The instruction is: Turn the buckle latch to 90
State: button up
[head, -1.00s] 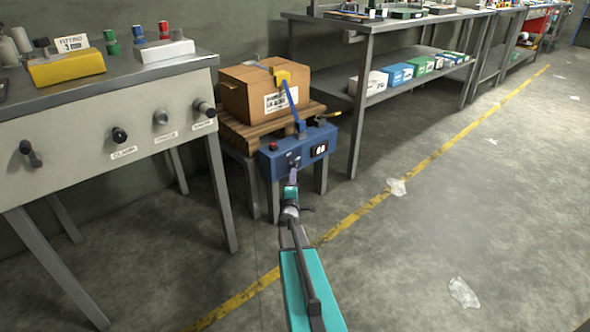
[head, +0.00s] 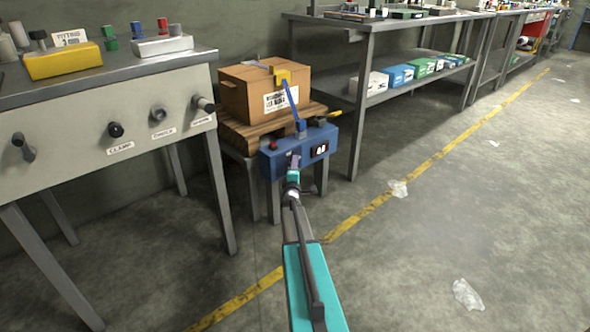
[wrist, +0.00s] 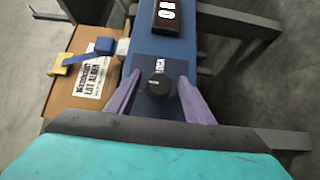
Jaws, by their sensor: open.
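A dark round knob (wrist: 159,87) with a pale pointer mark sits on the face of a blue box (wrist: 177,48); I take it to be the buckle latch. A small white label beside it is too blurred to read surely. My gripper (wrist: 159,78) is open, with one purple finger on each side of the knob and a visible gap to each. In the head view my gripper (head: 294,162) is at the front of the blue box (head: 275,166) and hides the knob. A blue strap (head: 290,98) with a yellow buckle (head: 281,76) crosses a carton (head: 240,95).
A dark display (wrist: 167,14) is on the same box face, and a red button (head: 270,140) is on its top. The carton stands on a wooden pallet (head: 240,135). A grey bench with several knobs (head: 116,130) stands left. Open floor (head: 430,240) lies right.

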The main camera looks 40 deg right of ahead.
jog(key=shift+w+d, duration=0.15)
jog(key=c, duration=1.1)
jog(key=shift+o, duration=0.3)
